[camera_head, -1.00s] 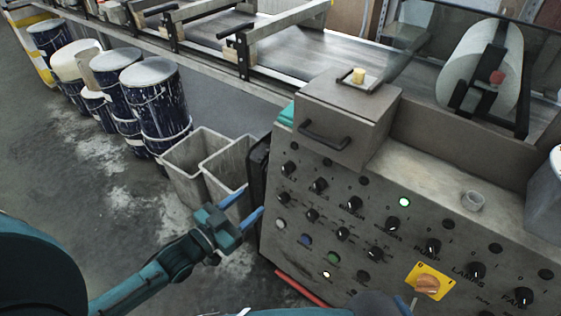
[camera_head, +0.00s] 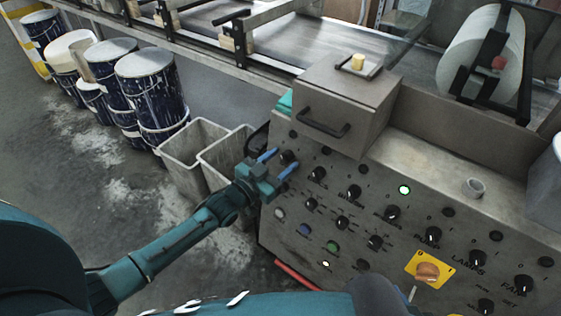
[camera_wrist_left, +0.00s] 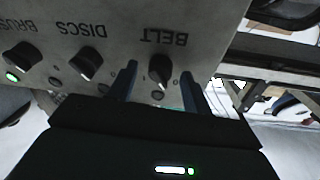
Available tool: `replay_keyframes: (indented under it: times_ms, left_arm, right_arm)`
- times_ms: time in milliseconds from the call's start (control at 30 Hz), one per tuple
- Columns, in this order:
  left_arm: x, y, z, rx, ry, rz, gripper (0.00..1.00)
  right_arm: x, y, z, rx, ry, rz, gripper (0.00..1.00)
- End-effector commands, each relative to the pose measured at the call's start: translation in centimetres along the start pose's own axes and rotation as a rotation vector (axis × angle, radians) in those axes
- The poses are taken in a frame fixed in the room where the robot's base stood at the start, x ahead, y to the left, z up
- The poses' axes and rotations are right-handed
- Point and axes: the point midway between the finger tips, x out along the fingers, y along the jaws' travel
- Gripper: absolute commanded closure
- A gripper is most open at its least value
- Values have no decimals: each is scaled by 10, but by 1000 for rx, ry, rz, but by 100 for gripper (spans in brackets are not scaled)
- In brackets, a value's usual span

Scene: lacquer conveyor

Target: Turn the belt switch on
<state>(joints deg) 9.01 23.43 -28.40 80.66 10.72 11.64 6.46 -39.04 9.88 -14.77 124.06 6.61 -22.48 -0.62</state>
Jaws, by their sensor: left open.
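The belt switch is a black rotary knob (camera_head: 288,157) at the upper left of the grey control panel (camera_head: 300,255). In the left wrist view this knob (camera_wrist_left: 160,70) sits by the upside-down label BELT, and the small lamp (camera_wrist_left: 157,96) near it looks dark. My left gripper (camera_head: 280,162) is open, with its blue fingers pointing at the panel. In the left wrist view the fingers (camera_wrist_left: 158,82) stand on either side of the belt knob, apart from it as far as I can tell. My right gripper is not in view.
A discs knob (camera_wrist_left: 87,63) and a brush knob (camera_wrist_left: 21,58) stand beside it. Several more knobs and a yellow-plated switch (camera_head: 428,271) cover the panel. A handled box (camera_head: 345,95) sits above, and grey bins (camera_head: 185,165) stand to the left.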

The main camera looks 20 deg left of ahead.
Motion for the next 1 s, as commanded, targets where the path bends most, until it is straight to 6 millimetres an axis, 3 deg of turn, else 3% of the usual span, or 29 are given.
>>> replay_keyframes:
  times_ms: [300, 833, 1000]
  left_arm:
    - [3, 0, 0, -1, 0, 0, 51]
    - [2, 0, 0, -1, 0, 0, 94]
    - [2, 0, 0, 5, -1, 1, 95]
  right_arm:
    - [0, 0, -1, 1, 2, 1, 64]
    - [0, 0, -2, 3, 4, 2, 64]
    - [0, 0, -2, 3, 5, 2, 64]
